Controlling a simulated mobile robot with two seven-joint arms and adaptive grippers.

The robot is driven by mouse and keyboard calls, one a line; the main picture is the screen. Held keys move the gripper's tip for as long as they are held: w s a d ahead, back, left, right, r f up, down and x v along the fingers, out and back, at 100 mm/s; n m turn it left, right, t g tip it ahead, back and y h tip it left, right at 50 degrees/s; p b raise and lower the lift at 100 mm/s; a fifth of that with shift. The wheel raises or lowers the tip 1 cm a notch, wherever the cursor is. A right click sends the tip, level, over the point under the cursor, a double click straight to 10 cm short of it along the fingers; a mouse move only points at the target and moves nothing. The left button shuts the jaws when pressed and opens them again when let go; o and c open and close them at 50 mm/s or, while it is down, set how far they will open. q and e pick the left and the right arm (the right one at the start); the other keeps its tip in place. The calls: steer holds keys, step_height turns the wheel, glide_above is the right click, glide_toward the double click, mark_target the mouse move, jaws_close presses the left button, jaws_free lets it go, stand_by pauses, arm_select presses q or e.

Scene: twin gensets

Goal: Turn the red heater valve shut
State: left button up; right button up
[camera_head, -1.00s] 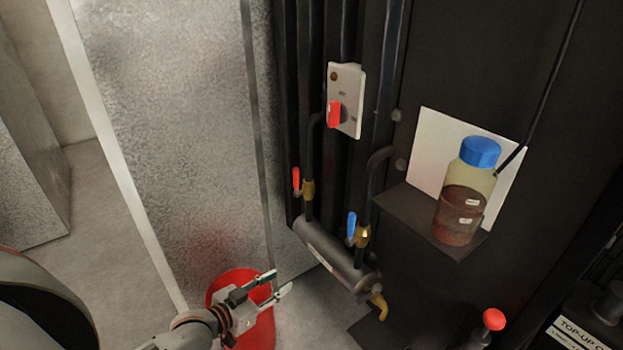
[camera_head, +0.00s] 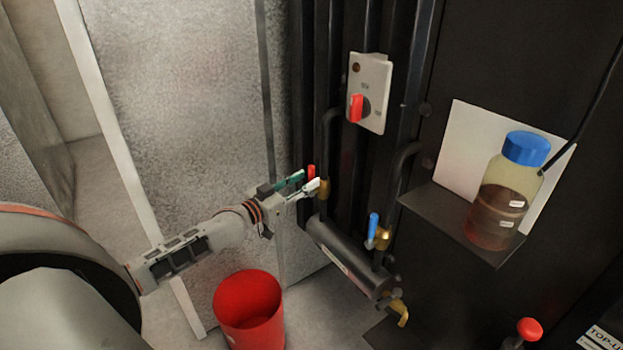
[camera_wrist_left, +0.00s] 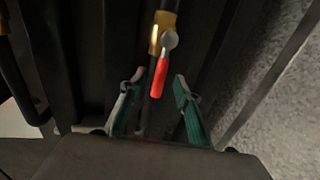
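The red heater valve lever (camera_head: 311,171) sits on a brass valve body (camera_head: 323,190) on a dark vertical pipe, partly hidden behind my left gripper in the head view. My left gripper (camera_head: 304,182) is open, with its fingertips close to the lever. In the left wrist view, the red lever (camera_wrist_left: 159,77) hangs from its round pivot and its free end points towards the gap between the two open fingers (camera_wrist_left: 157,92). I cannot tell whether it touches either finger. My right gripper is not in view.
A blue-handled valve (camera_head: 374,226) stands to the right, above the black heater cylinder (camera_head: 345,255). A switch box with a red knob (camera_head: 371,93) is above. A red bucket (camera_head: 249,310) stands below my left arm. A bottle with a blue cap (camera_head: 500,190) sits on a shelf.

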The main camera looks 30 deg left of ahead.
mark_target(311, 177)
arm_select(q)
steer(key=shift+w+d, duration=0.15)
steer(key=shift+w, duration=0.6)
steer(key=shift+w+d, duration=0.15)
steer(key=shift+w, duration=0.6)
jaws_close()
